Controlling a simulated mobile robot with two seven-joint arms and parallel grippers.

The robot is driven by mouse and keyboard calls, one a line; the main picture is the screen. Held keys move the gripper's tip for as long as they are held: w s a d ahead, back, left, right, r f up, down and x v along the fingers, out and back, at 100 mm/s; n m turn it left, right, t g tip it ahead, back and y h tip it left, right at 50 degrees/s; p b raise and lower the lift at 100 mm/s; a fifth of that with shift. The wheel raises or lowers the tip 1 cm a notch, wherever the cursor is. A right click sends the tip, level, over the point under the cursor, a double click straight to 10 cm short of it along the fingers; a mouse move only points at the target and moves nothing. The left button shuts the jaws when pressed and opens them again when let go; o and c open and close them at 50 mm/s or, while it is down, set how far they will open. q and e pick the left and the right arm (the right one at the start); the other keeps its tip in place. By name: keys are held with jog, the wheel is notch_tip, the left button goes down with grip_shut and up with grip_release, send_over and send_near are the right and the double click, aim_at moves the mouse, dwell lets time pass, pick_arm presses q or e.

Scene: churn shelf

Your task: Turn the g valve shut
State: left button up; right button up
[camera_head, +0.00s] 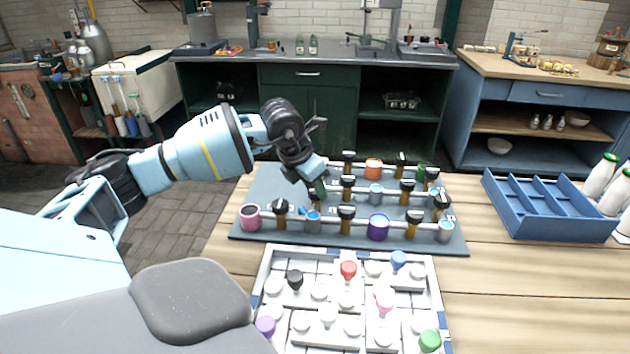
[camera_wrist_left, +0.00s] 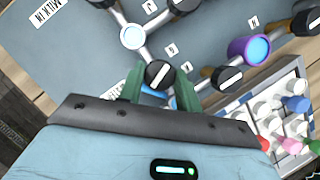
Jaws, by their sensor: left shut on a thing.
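A grey-blue board (camera_head: 272,182) on the wooden table carries several valves with black knobs, each with a white bar, on pipes. My left gripper (camera_head: 318,192) reaches down over the left middle of this board. In the left wrist view its two green fingers (camera_wrist_left: 160,86) are shut on a black valve knob (camera_wrist_left: 158,72), one finger on each side. The knob's white bar runs diagonally. Small letter labels lie near the knobs, but I cannot read for sure which one is g. In the head view the gripper hides most of the held knob. My right gripper is not in view.
Coloured cups, such as a pink one (camera_head: 250,217), a purple one (camera_head: 378,227) and an orange one (camera_head: 373,168), stand among the valves. A white tray (camera_head: 262,272) with coloured pegs lies in front. A blue divided crate (camera_head: 548,232) and white bottles (camera_head: 600,177) are at right.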

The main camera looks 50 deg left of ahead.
pick_arm(q)
jog(key=shift+a+m+g+h, duration=0.15)
jog(key=shift+m+h, duration=0.25)
jog(key=shift+m, duration=0.65)
jog(key=shift+d+m+g+h, duration=0.15)
jog(key=shift+m+h, duration=0.25)
jog(key=shift+m, duration=0.65)
jog(key=o, duration=1)
jog(key=shift+a, duration=0.1)
jog(key=shift+r, duration=0.1)
jog(key=v, duration=0.7)
jog(key=shift+s+r, duration=0.15)
jog(key=shift+r, duration=0.1)
jog(key=shift+a, duration=0.1)
